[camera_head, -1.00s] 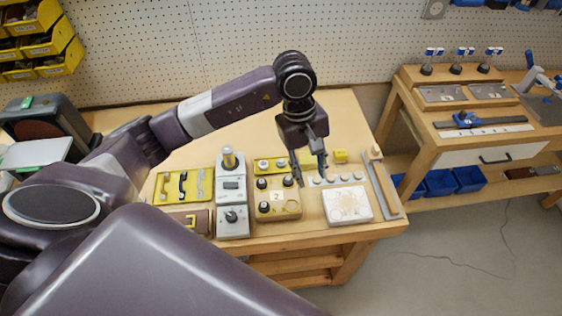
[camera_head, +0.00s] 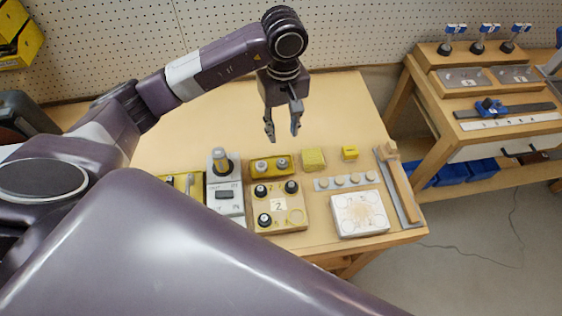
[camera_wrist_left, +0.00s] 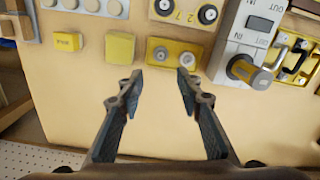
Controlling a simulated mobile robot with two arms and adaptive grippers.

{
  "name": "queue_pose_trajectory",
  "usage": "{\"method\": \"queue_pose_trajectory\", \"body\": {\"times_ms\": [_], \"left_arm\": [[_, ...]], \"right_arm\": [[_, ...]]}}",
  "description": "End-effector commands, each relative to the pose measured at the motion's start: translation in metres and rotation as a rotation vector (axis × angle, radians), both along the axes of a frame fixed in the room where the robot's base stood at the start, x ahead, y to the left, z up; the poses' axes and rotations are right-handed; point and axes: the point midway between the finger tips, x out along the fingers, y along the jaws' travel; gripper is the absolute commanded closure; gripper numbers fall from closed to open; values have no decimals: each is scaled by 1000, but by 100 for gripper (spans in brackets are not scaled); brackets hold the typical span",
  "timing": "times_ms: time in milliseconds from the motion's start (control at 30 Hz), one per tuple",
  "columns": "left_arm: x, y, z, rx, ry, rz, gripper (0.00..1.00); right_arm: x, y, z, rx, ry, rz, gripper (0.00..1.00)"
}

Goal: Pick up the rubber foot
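Three black round pieces with pale centres, which look like rubber feet (camera_head: 291,186), sit on a tan board marked "2" (camera_head: 279,227). The board's fourth spot, at the lower right, shows an empty ring. In the left wrist view two black feet (camera_wrist_left: 208,13) show at the top edge, with the board (camera_wrist_left: 186,17) cut off. My left gripper (camera_head: 283,133) is open and empty, above the bench and behind the board. In the left wrist view its fingers (camera_wrist_left: 160,82) point towards a yellow block with two grey pegs (camera_wrist_left: 172,60). My right gripper is not in view.
Around the board stand a grey switch box (camera_head: 224,204), a yellow sponge-like block (camera_head: 313,159), a small yellow block (camera_head: 350,153), a strip of round discs (camera_head: 347,183) and a white slab (camera_head: 360,226). The bench behind is clear.

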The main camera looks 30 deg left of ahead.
Motion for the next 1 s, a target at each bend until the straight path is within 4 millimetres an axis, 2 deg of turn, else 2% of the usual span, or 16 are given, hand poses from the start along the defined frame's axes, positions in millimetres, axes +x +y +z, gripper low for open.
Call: {"method": "queue_pose_trajectory", "body": {"times_ms": [33, 100, 233, 400, 567, 1000], "left_arm": [[0, 0, -12, 0, 0, -1, 67], [0, 0, -20, -1, 0, -1, 67], [0, 0, -35, -1, 0, 0, 67], [0, 0, -48, -1, -1, 0, 67], [0, -1, -57, -2, 2, 0, 67], [-5, -1, -104, -1, 5, 1, 67]], "right_arm": [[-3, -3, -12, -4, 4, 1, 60], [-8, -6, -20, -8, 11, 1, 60], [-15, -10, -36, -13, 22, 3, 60], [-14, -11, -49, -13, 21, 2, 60], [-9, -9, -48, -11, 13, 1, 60], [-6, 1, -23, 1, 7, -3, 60]]}}
